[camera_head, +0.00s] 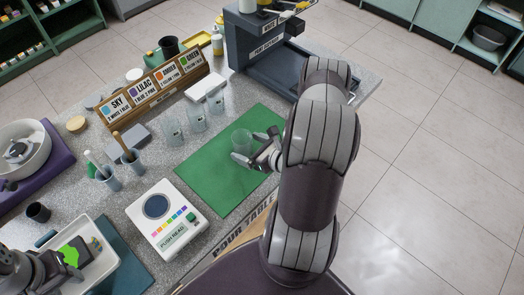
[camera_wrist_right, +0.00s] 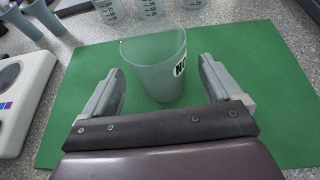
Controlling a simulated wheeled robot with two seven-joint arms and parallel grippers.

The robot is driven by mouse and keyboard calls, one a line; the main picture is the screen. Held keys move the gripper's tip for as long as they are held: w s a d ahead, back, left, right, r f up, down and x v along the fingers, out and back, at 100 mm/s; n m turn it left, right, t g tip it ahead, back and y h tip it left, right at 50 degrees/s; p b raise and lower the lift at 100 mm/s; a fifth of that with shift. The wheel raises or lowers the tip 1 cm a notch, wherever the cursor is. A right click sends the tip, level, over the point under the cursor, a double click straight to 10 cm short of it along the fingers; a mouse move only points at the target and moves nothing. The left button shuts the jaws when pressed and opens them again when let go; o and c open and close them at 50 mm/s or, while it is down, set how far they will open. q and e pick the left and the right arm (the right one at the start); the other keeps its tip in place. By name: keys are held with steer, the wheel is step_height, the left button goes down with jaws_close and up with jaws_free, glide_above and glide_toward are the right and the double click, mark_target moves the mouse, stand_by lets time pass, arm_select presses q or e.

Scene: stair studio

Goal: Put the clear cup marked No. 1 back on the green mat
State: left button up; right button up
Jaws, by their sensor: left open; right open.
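The clear cup marked No. 1 (camera_head: 241,142) stands upright on the green mat (camera_head: 207,178). In the right wrist view the cup (camera_wrist_right: 155,75) shows part of its black "NO" label on its right side; the number is not visible. My right gripper (camera_head: 254,156) is open, with one finger on each side of the cup. In the right wrist view gaps show between the fingers (camera_wrist_right: 162,90) and the cup. My left gripper (camera_head: 60,262) is at the lower left, over the white tray, far from the cup.
Several clear cups (camera_head: 195,118) stand behind the mat, beside the sign rack (camera_head: 155,95). A white push-read device (camera_head: 167,219) sits left of the mat. A dark machine (camera_head: 265,50) stands at the back. The mat's left and front parts are bare.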

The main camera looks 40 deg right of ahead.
mark_target(250, 136)
steer(key=v, duration=0.9)
steer(key=shift+f, duration=0.1)
steer(key=shift+w+d+n, duration=0.15)
steer(key=shift+w+n, duration=0.15)
steer(key=shift+n, duration=0.3)
steer(key=w+n+g, duration=0.1)
steer(key=n, duration=0.1)
steer(key=w+n+g, duration=0.1)
steer(key=n, duration=0.2)
steer(key=w+n+g, duration=0.1)
steer(key=n, duration=0.2)
steer(key=shift+w+d+g+h, duration=0.15)
steer(key=shift+d+g+h, duration=0.25)
steer(key=w+a+r+n+g+h, duration=0.15)
steer(key=a+r+n+g, duration=0.65)
steer(key=n, duration=0.9)
steer(key=s+a+r+n, duration=0.5)
steer(key=a+n, duration=0.3)
steer(key=a, duration=0.3)
steer(key=shift+s+r, duration=0.2)
steer(key=shift+s, duration=0.45)
steer(key=shift+y, duration=0.25)
